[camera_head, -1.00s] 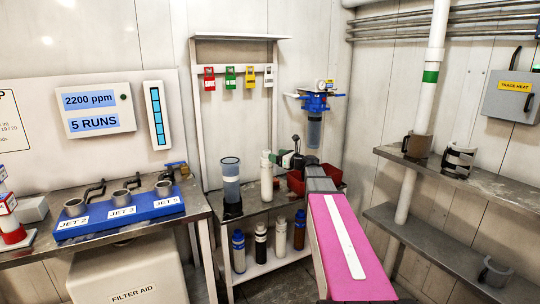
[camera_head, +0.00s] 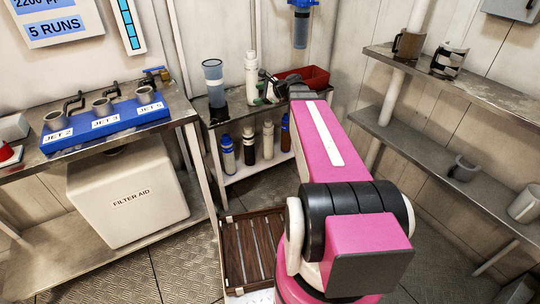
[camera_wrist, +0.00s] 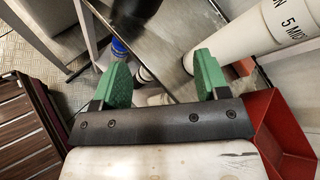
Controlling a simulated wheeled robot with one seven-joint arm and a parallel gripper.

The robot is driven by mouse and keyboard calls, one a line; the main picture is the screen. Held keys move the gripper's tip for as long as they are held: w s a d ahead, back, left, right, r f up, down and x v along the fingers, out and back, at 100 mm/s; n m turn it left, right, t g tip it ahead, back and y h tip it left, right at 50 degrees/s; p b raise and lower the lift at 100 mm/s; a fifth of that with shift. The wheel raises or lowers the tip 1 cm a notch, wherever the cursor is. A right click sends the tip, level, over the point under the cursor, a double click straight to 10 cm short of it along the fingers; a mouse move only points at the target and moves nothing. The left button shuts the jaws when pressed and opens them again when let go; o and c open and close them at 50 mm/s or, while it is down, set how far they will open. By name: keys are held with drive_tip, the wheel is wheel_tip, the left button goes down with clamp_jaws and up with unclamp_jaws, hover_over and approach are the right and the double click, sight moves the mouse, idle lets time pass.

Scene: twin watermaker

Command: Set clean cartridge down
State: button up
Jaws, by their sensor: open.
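A white cartridge (camera_head: 251,78) stands upright on the metal bench at the back, beside the clear cylinder. In the wrist view the cartridge (camera_wrist: 235,30) appears at upper right, with printed text partly reading "5 MIC". My gripper (camera_wrist: 160,72) has two green fingers spread wide, with nothing between them. The cartridge lies outside the jaws, past the right finger in the wrist view. In the head view my gripper (camera_head: 268,90) is small, just right of the cartridge. I cannot tell whether a finger touches it.
A red bin (camera_head: 312,74) sits right of my gripper and also shows close by in the wrist view (camera_wrist: 278,125). A clear cylinder (camera_head: 214,88) stands left of the cartridge. Several bottles (camera_head: 248,145) stand on the lower shelf.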

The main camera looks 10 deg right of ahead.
drive_tip(key=s+f+n+g+h, duration=0.8)
drive_tip(key=s+f+n, duration=1)
drive_tip(key=s, duration=0.3)
drive_tip(key=shift+s+a+n+h, duration=0.15)
drive_tip(key=shift+a+n+h, duration=0.2)
drive_tip(key=shift+h, duration=0.55)
